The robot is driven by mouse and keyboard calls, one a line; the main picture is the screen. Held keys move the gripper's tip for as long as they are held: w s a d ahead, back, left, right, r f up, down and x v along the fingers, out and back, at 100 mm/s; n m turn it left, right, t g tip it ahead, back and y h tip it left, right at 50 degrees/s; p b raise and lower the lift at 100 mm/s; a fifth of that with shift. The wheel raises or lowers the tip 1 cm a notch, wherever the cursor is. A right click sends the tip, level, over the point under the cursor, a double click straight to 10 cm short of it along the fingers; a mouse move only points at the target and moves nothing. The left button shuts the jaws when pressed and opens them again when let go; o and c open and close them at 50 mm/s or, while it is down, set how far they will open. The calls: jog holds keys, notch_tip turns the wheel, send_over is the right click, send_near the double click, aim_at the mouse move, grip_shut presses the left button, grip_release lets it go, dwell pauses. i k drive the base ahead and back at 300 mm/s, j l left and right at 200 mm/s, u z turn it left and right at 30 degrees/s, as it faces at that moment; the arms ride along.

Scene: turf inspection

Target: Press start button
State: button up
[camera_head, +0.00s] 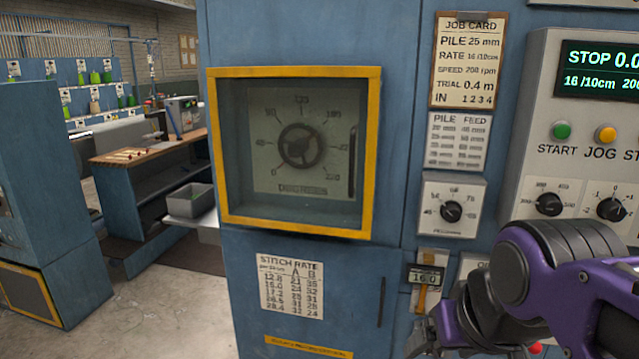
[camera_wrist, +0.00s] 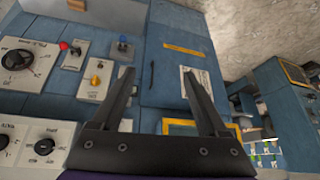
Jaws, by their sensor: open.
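The green START button (camera_head: 561,130) is on a grey control panel (camera_head: 535,85) at the right of the head view, left of the yellow JOG button (camera_head: 605,133). A dark display (camera_head: 600,70) above them reads STOP. I do not see the green button in the wrist view. My gripper (camera_wrist: 157,75) is open, with nothing between its fingers. In the head view my gripper (camera_head: 428,338) is low, below and left of the START button and apart from it. My purple arm covers the lower right of that view.
A yellow-framed window (camera_head: 373,150) with a dial fills the middle of the blue cabinet. A small knob box (camera_head: 453,205) and two knobs (camera_head: 549,204) sit nearby.

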aim_at(561, 132)
jog(key=z, duration=1.4)
